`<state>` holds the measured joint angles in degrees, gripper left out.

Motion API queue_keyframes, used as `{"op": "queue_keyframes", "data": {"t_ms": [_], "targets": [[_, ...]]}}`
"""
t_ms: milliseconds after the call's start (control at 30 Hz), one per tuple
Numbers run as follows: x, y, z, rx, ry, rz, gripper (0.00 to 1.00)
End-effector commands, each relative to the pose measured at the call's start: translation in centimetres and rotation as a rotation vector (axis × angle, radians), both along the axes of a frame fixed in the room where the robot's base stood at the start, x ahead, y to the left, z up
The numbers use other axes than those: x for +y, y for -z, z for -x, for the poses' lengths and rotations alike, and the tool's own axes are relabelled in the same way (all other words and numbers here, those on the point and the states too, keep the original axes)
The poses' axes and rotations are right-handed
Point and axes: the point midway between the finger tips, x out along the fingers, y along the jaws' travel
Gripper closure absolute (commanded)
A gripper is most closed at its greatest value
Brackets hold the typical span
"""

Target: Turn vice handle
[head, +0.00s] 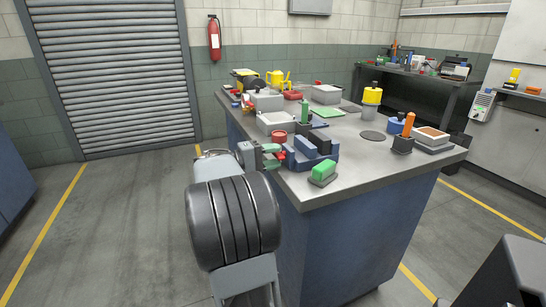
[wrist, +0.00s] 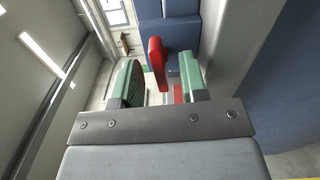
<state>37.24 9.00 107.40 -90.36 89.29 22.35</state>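The blue vice (head: 318,160) sits at the near left edge of the workbench. It also shows in the wrist view as a blue block (wrist: 176,33). The red vice handle (wrist: 157,58) stands in the gap between the green fingers of my gripper (wrist: 160,80), with a visible space on each side. In the head view my gripper (head: 274,155) is at the bench's left edge, beside the vice. It is open. In the head view the handle is small and partly hidden by the fingers.
The grey workbench top (head: 345,180) carries several parts. A green-topped block (head: 323,172) lies close to the vice at the near edge. A red ring-shaped part (head: 279,136) is behind my gripper. Floor left of the bench is clear. A fire extinguisher (head: 214,40) hangs on the wall.

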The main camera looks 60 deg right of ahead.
Motion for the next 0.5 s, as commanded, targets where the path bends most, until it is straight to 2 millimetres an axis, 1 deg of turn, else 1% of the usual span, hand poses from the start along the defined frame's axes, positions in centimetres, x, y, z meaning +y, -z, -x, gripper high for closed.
{"op": "queue_keyframes", "data": {"t_ms": [500], "targets": [[1.4,0.0,-1.1,-0.001,-0.001,-0.001,0.61]]}}
